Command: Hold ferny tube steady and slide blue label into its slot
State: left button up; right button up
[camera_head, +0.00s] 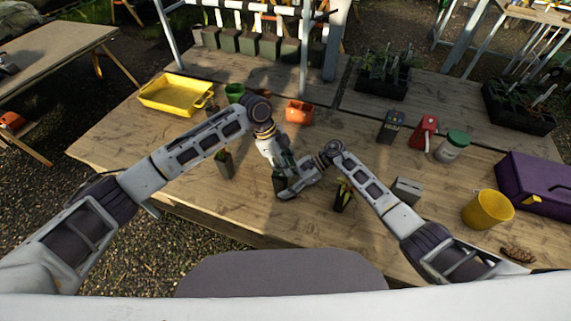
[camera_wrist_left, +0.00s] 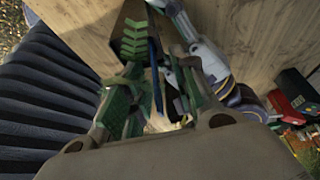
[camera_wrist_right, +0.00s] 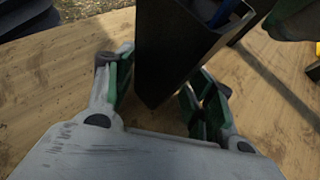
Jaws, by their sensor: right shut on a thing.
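The ferny tube (camera_head: 279,183) stands upright near the table's front edge. In the right wrist view it is a dark square tube (camera_wrist_right: 178,50), between the fingers of my right gripper (camera_wrist_right: 160,85), which is shut on it. The fern's green leaves (camera_wrist_left: 132,45) show in the left wrist view. The blue label (camera_wrist_left: 154,75) stands upright between the fingers of my left gripper (camera_wrist_left: 155,95), which look apart, above the tube. A blue strip (camera_wrist_right: 222,12) shows inside the tube's upper corner. How deep the label sits is hidden.
Plant tubes stand left (camera_head: 225,163) and right (camera_head: 343,195) of the grippers. A yellow tray (camera_head: 175,108), an orange pot (camera_head: 299,111) and a grey block (camera_head: 406,190) are on the wooden table. A yellow pot (camera_head: 487,210) and purple box (camera_head: 535,185) stand right.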

pick_arm(q)
jog(key=shift+r, duration=0.15)
jog(key=v, duration=1.1)
jog(key=shift+r, duration=0.3)
jog(key=shift+a, duration=0.15)
dwell(0.6)
pick_arm(e)
jog(key=o, duration=0.9)
jog(key=shift+c, duration=0.2)
jog(key=v, duration=1.1)
jog(key=shift+w+d+r, duration=0.1)
jog(key=shift+w+d, duration=0.05)
jog(key=shift+d, duration=0.2)
jog(key=shift+d+r, duration=0.1)
pick_arm(q)
jog(key=shift+w+a, duration=0.1)
jog(key=shift+w, duration=0.05)
pick_arm(e)
jog(key=shift+w, duration=0.1)
